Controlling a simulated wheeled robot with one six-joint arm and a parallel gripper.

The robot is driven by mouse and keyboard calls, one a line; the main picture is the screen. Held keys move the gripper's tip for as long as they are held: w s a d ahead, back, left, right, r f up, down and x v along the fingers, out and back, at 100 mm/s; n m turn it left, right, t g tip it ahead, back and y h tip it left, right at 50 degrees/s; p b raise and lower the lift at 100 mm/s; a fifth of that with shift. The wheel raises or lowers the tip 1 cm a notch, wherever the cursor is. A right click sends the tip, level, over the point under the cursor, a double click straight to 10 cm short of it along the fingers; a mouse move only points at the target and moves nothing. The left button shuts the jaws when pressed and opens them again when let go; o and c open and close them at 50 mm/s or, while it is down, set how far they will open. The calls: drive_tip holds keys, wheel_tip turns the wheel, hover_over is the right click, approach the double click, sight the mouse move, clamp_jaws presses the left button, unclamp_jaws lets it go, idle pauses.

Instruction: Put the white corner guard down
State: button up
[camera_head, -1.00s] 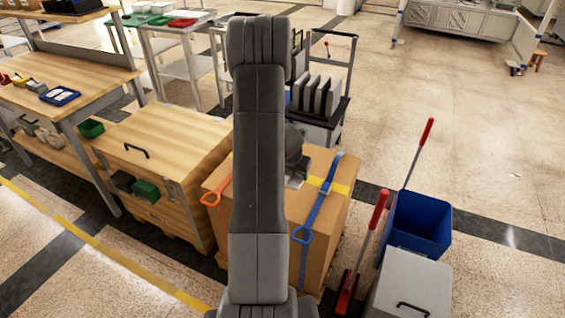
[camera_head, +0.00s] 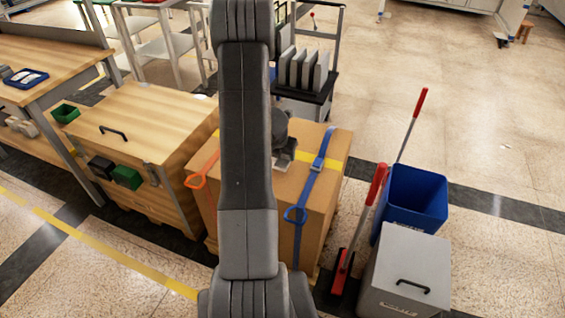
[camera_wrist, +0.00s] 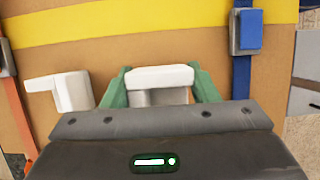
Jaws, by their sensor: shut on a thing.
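My gripper (camera_wrist: 160,73) has green fingers shut on a white corner guard (camera_wrist: 160,77), which shows in the wrist view against the cardboard box (camera_wrist: 105,48). Whether the held guard touches the box cannot be told. A second white, angled piece like a guard (camera_wrist: 68,92) is to its left, near the orange strap (camera_wrist: 14,110). In the head view the box (camera_head: 318,195) has yellow tape, the orange strap (camera_head: 197,181) and a blue strap (camera_head: 311,185).
A wooden crate (camera_head: 152,127) stands left of the box. To the right are a blue bin (camera_head: 415,200), a grey lidded box (camera_head: 412,262) and a red-handled tool (camera_head: 376,188). A cart (camera_head: 305,103) is behind. Open floor lies at the far right.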

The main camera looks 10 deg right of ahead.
sight(282, 159)
wheel_tip(282, 159, down, 3)
drive_tip(key=shift+f+b, duration=0.1)
drive_tip(key=shift+b, duration=0.95)
drive_tip(key=o, duration=0.5)
drive_tip(key=shift+f, duration=0.1)
drive_tip(key=o, duration=0.5)
drive_tip(key=shift+c, duration=0.2)
